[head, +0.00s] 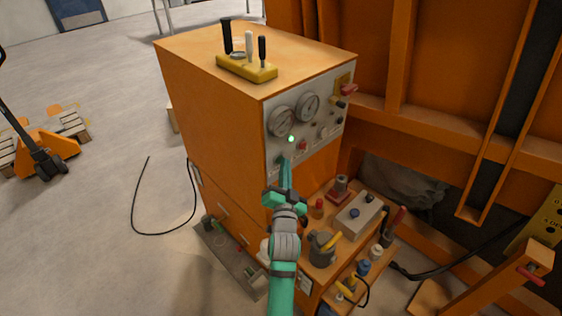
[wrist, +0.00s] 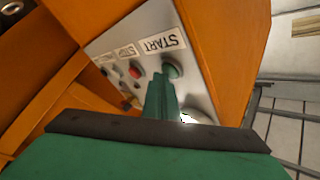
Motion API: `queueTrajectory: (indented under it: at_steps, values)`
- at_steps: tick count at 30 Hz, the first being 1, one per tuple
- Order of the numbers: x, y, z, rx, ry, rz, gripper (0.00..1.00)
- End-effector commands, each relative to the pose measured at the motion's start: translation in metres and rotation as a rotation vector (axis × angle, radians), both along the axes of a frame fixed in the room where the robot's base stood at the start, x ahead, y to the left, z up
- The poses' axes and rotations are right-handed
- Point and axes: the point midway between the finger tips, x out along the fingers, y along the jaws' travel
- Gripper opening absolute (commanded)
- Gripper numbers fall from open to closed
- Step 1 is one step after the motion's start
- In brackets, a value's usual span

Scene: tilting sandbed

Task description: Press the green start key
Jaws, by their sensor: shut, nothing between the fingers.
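The green start key (wrist: 173,70) is a round dark green button under a START label (wrist: 162,43) on the light grey control panel (head: 310,127) of the orange cabinet. My gripper (head: 286,162) is shut and empty, its teal fingers pointing at the panel's lower left part. In the wrist view the fingertips (wrist: 160,78) lie just beside the key and overlap its lower left edge. I cannot tell whether they touch it. In the head view the fingers largely hide the key. A small green lamp (head: 291,139) glows above the fingertips.
A red button (wrist: 134,71) sits beside the start key. Two gauges (head: 282,121) are above. A yellow lever block (head: 246,68) stands on the cabinet top. A cluttered orange shelf (head: 318,266) lies below the panel. An orange frame (head: 445,125) rises at right.

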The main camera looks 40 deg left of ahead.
Motion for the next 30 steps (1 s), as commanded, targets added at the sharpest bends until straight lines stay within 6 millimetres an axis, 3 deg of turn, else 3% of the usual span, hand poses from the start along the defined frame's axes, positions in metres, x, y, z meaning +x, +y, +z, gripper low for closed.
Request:
queueTrajectory:
  at_steps: [11,22,30]
  values:
    - [-0.001,-0.002,0.0,0.0,-0.001,0.001,0.0]
    - [-0.004,-0.016,0.0,0.0,-0.001,0.002,0.0]
    - [-0.006,-0.013,0.0,0.0,0.0,0.007,0.0]
